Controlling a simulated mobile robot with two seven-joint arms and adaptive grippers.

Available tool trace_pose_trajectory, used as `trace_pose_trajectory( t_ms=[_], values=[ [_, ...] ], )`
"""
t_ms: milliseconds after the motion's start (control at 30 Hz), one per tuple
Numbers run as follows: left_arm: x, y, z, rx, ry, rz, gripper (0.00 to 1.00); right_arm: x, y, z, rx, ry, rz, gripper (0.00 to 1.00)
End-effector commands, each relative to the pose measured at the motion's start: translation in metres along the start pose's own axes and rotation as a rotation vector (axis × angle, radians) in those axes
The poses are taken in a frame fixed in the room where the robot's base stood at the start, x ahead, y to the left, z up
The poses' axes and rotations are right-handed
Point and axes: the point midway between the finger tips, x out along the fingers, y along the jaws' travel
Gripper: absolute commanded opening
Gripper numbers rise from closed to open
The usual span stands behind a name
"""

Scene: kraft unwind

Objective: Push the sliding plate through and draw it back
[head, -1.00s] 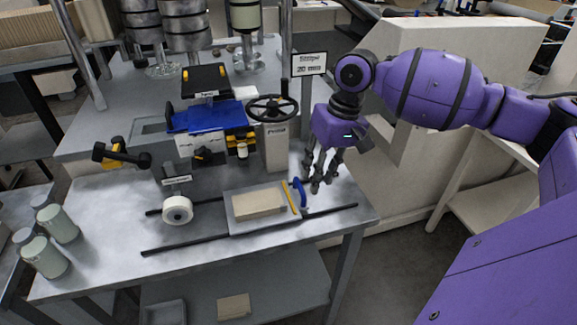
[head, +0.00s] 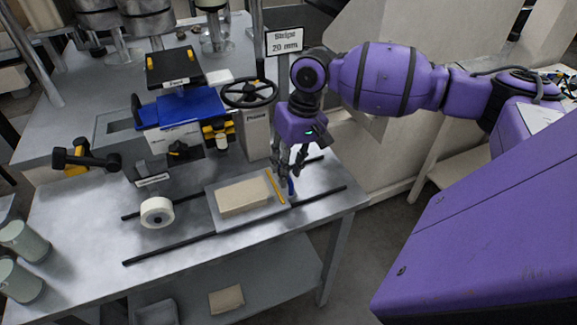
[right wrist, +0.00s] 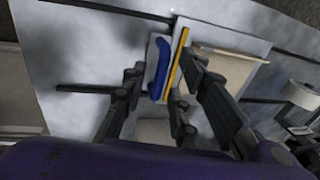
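The sliding plate (head: 250,219) is a flat grey plate lying across two black rails on the metal table. It carries a tan block (head: 243,197) and a yellow strip (head: 275,187) near its right edge. A blue handle (head: 291,187) stands at that edge, partly hidden by my fingers. My right gripper (head: 288,180) points down at the handle. In the right wrist view, its fingers (right wrist: 153,108) are spread, with the blue handle (right wrist: 160,68) between them. I cannot tell whether they touch it. My left gripper is out of view.
The front rail (head: 180,244) runs past both sides of the plate. A white roll (head: 157,212) stands left of the plate. A handwheel (head: 249,92) and a blue-topped unit (head: 180,108) stand behind. The table's right edge lies close beyond the gripper.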

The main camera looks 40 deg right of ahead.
Motion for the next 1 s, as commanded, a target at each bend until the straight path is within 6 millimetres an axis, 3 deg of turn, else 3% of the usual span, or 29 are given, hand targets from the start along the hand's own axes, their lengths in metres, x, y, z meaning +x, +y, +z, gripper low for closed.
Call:
trace_pose_trajectory(
  t_ms=[200,433,767,1000],
  values=[
    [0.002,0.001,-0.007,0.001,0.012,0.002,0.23,0.0,0.0,0.0,0.0,0.001,0.0,0.27],
    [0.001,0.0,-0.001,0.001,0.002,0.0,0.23,0.0,0.0,0.0,0.0,0.001,0.0,0.0],
    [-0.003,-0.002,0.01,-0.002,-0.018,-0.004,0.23,0.0,0.001,0.0,0.0,0.001,0.002,0.0],
    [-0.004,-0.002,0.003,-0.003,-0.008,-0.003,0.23,0.0,-0.009,0.0,-0.003,0.003,0.0,0.0]
  ],
)
